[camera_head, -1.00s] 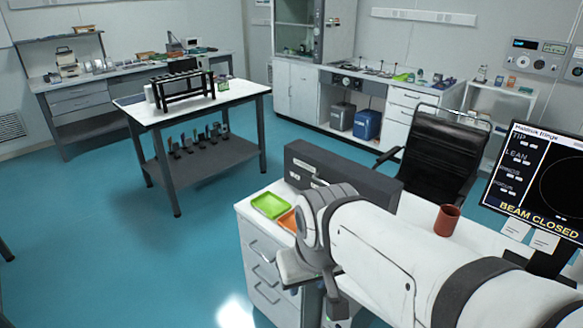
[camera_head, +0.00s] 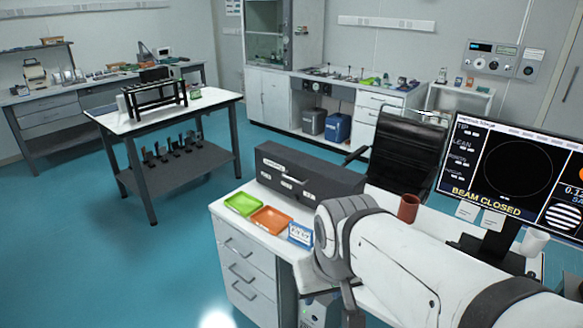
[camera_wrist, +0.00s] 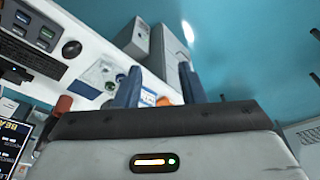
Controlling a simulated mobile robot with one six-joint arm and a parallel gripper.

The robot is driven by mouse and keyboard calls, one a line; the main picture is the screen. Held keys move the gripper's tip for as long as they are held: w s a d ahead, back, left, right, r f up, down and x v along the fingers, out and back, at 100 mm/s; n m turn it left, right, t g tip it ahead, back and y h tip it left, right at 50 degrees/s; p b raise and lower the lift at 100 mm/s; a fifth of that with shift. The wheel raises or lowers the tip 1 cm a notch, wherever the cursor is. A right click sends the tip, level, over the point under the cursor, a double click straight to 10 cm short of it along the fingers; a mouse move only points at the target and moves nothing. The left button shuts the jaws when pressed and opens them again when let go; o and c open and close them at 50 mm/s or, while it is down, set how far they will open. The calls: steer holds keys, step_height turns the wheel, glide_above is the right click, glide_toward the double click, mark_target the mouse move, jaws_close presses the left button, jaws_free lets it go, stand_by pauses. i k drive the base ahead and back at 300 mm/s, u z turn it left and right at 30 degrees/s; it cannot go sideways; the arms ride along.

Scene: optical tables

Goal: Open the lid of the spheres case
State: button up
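A long dark grey case (camera_head: 308,172) lies on the white desk (camera_head: 232,207) in the head view, shut, with a handle and pale labels on its front. I cannot read the labels, so I cannot confirm it is the spheres case. In the wrist view my gripper (camera_wrist: 160,72) is open, its two bluish fingers apart with nothing held between them. It points down over the desk edge area. In the head view my arm hides the gripper's fingertips. The dark case is not clearly seen in the wrist view.
A green tray (camera_head: 243,204), an orange tray (camera_head: 271,220) and a blue-and-white card or box (camera_head: 300,235) lie in front of the case. A red-brown mug (camera_head: 408,208), a monitor (camera_head: 515,165) and a black chair (camera_head: 400,150) are to the right. Open floor (camera_head: 100,240) lies left.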

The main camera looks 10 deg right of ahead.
mark_target(332, 180)
steer(key=z, duration=2.85)
steer(key=k, duration=1)
steer(key=u, duration=1.7)
steer(key=i, duration=1)
steer(key=z, duration=0.05)
